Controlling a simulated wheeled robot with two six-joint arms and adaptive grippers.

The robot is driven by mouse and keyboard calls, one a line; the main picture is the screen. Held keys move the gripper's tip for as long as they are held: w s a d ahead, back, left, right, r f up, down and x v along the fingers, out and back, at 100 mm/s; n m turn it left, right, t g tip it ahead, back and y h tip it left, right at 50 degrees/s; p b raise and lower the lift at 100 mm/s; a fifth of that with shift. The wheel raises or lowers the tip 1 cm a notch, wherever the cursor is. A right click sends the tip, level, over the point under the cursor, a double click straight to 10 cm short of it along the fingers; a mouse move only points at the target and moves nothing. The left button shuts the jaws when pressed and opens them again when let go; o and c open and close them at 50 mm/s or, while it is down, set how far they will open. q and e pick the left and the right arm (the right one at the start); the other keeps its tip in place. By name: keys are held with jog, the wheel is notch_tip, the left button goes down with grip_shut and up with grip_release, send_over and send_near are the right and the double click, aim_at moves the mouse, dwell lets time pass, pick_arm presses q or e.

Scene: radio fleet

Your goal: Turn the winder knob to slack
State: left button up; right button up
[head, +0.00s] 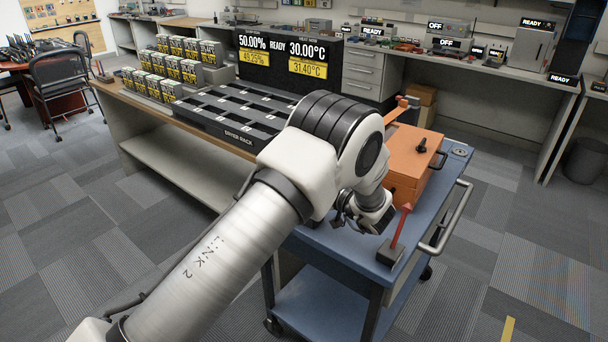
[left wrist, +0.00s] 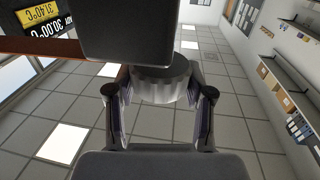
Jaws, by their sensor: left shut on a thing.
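An orange box (head: 405,180) with a small black knob-topped part (head: 422,147) stands on a blue cart (head: 345,250). My left gripper (head: 350,215) is low at the near left side of the box, in front of it. In the left wrist view my left gripper (left wrist: 160,98) has its two fingers on either side of a grey ribbed round winder knob (left wrist: 160,86) and is shut on it. A dark block hides part of the knob in that view. In the head view my arm hides the knob. My right gripper is not in view.
A red arrow on a dark base (head: 392,252) stands on the cart's near corner, close to my gripper. A metal handle (head: 448,220) runs along the cart's right side. A bench with a black dryer rack (head: 225,110) and a readout display (head: 290,60) stands behind left.

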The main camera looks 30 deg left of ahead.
pick_arm(q)
jog(key=n+g+b, duration=0.1)
jog(key=n+g, duration=0.2)
jog(key=g, duration=0.1)
jog(key=shift+w, duration=0.1)
jog(key=shift+n+g+b, duration=0.3)
jog(key=shift+n+g, duration=0.2)
jog(key=shift+g, duration=0.4)
jog(key=shift+r+g, duration=0.1)
jog(key=shift+g, duration=0.3)
jog(key=o, duration=1.2)
notch_tip(320, 180, up, 10)
